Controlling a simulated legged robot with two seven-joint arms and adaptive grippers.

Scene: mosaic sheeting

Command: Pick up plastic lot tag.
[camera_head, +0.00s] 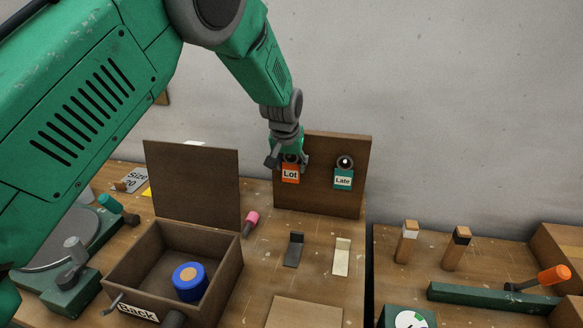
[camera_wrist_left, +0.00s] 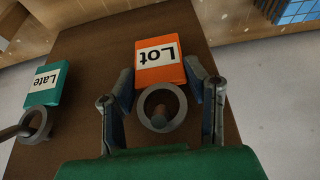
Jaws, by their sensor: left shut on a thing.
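The orange lot tag (camera_head: 290,173) hangs at the upper left of the upright brown board (camera_head: 318,199). Its white label reads "Lot". It also shows in the left wrist view (camera_wrist_left: 162,75), with a grey ring at its top around a peg (camera_wrist_left: 160,115). My left gripper (camera_head: 287,161) is at the tag's upper part, in front of the board. In the left wrist view its two fingers (camera_wrist_left: 167,88) stand on either side of the tag and ring, shut on the tag. My right gripper is in neither view.
A teal "Late" tag (camera_head: 343,179) hangs to the right on the same board. An open brown box (camera_head: 224,272) with a blue roll (camera_head: 189,286) stands at front left. A dark bracket (camera_head: 294,249) and a pale one (camera_head: 341,256) lie before the board. A gap splits the bench.

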